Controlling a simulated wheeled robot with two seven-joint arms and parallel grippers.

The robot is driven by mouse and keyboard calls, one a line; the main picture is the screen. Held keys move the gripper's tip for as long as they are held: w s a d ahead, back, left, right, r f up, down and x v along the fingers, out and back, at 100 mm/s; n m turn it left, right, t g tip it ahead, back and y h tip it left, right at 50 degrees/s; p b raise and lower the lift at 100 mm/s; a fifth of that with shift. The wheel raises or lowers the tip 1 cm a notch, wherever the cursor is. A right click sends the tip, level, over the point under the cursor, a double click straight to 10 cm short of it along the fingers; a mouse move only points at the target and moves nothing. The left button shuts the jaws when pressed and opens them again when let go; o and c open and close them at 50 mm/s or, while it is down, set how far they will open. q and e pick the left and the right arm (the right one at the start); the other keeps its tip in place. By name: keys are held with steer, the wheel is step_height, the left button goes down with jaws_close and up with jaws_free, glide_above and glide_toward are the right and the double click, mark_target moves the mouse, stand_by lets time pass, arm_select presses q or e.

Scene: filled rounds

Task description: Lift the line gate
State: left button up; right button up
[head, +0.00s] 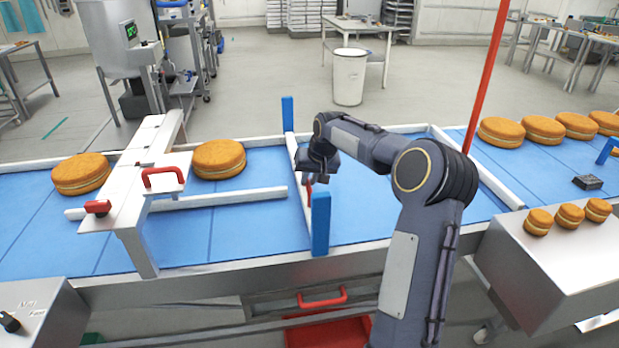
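The line gate appears to be the low white bar (297,158) lying across the blue conveyor (250,230) between two blue posts, the far one (288,113) and the near one (320,223). A small red piece (308,188), likely its handle, shows beside the bar. My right gripper (311,178) points down right at this red piece, with the arm reaching in from the lower right. Its fingers are small and partly hidden, so I cannot tell whether they grip. My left gripper is not in view.
Filled rounds (219,158) lie on the belt left of the gate, another (81,173) beyond a white bridge (135,195) with a red handle. A tall red pole (487,75) stands right of my arm. More rounds (502,131) lie at the right. Three small rounds (570,216) sit on a steel box.

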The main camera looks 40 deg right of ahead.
jaws_close()
steer(key=shift+r, duration=0.1)
step_height(320, 180, up, 11)
steer(key=p, duration=0.7)
steer(key=o, duration=0.6)
jaws_free()
steer(key=shift+o, duration=0.2)
steer(key=v, duration=0.7)
steer(key=shift+s+r+b, duration=0.15)
steer(key=shift+r+b, duration=0.2)
